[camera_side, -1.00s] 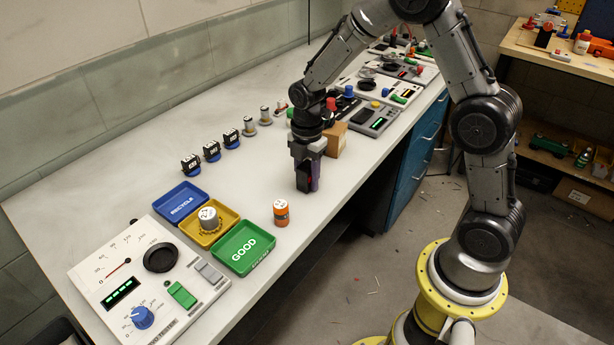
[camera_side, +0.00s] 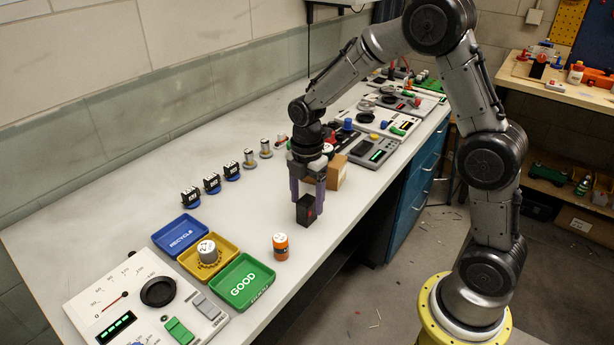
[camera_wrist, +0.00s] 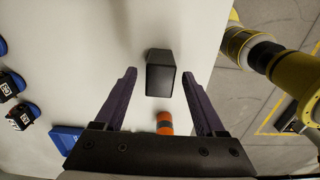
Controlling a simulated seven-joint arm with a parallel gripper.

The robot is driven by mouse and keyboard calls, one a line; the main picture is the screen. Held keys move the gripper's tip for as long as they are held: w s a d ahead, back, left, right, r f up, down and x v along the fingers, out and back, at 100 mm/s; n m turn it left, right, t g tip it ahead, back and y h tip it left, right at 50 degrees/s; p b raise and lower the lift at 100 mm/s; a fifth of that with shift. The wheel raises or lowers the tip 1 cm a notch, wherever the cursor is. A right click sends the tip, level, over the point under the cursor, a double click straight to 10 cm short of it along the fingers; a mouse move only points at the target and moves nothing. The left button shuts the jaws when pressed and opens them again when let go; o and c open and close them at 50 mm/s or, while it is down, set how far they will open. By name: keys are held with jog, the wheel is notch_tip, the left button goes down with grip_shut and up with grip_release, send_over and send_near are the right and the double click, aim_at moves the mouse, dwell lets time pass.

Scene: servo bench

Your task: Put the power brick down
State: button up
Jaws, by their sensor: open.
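The power brick (camera_side: 306,210) is a small black block with a red mark on one face. It stands upright on the white bench top, to the right of the trays and the orange bottle in the side view. My gripper (camera_side: 307,190) is just above it, with its purple fingers spread. In the wrist view the black power brick (camera_wrist: 160,73) lies ahead, between the lines of the two open fingers (camera_wrist: 161,80), with clear gaps on both sides. Nothing is held.
An orange bottle (camera_side: 280,247) stands near the brick. Blue (camera_side: 180,235), yellow (camera_side: 228,246) and green (camera_side: 262,281) trays lie to the left; the yellow one holds a silver cylinder. A cardboard box (camera_side: 337,172) stands behind my gripper. The bench's front edge is near.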

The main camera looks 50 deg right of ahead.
aim_at(307, 200)
notch_tip(307, 200, up, 8)
jog(key=shift+f, duration=0.25)
jog(key=shift+s+r, duration=0.1)
jog(key=shift+r, duration=0.45)
jog(key=s+a+r+m+t, duration=0.1)
jog(key=s+r+m+t, duration=0.1)
jog(key=s+m, duration=0.7)
jog(key=s+a+r+m+t, duration=0.2)
jog(key=s+r+m, duration=0.3)
jog(key=s+m, duration=0.4)
jog(key=s+t, duration=0.1)
jog(key=s, duration=0.3)
jog(key=shift+s+t, duration=0.2)
jog(key=shift+t, duration=0.1)
